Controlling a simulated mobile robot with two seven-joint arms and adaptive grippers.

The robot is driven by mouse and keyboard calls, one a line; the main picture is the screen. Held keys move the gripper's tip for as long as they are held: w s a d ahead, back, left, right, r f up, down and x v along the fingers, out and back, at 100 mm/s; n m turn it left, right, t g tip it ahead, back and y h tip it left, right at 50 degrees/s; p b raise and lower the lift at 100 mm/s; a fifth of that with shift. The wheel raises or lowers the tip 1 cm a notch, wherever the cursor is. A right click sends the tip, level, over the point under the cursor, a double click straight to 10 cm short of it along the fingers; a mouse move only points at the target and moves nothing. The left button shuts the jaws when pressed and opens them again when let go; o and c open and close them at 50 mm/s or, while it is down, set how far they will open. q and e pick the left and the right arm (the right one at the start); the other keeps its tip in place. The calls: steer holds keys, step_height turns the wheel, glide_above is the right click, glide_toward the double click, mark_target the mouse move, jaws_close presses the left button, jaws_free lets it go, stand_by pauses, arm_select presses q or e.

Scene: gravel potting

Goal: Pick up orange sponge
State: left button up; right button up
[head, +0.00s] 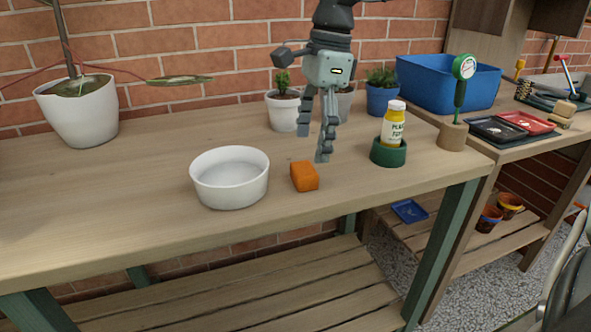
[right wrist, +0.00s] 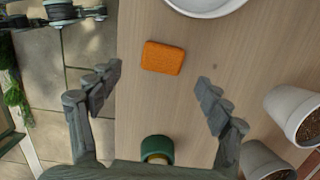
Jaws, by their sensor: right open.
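The orange sponge (head: 305,176) lies on the wooden table to the right of a white bowl (head: 230,180). My right gripper (head: 313,146) is above the table, just behind and above the sponge, with its fingers pointing down. It is open and empty. In the right wrist view the sponge (right wrist: 162,57) lies flat, ahead of the two spread fingers (right wrist: 160,82) and apart from them. My left gripper is not seen in the head view.
A yellow bottle (head: 393,126) stands in a green holder (head: 388,153) right of the gripper. Small potted plants (head: 284,110) stand behind it, near the brick wall. A blue bin (head: 449,84) is at the back right. The table's left front is clear.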

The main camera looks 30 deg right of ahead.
steer(key=f, duration=0.2)
steer(key=a+f, duration=0.1)
steer(key=f, duration=0.3)
steer(key=shift+w+a+f, duration=0.1)
steer(key=shift+w+a, duration=0.05)
steer(key=shift+w, duration=0.15)
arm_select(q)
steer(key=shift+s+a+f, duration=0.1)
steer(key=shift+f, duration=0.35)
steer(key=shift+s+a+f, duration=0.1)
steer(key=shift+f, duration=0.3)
arm_select(e)
steer(key=shift+f, duration=0.1)
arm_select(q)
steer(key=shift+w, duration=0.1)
arm_select(e)
steer(key=c, duration=1)
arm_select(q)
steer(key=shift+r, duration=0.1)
arm_select(e)
steer(key=shift+c, duration=0.2)
step_height(320, 180, up, 16)
step_height(320, 180, up, 12)
steer(key=p, duration=0.2)
glide_above(304, 168)
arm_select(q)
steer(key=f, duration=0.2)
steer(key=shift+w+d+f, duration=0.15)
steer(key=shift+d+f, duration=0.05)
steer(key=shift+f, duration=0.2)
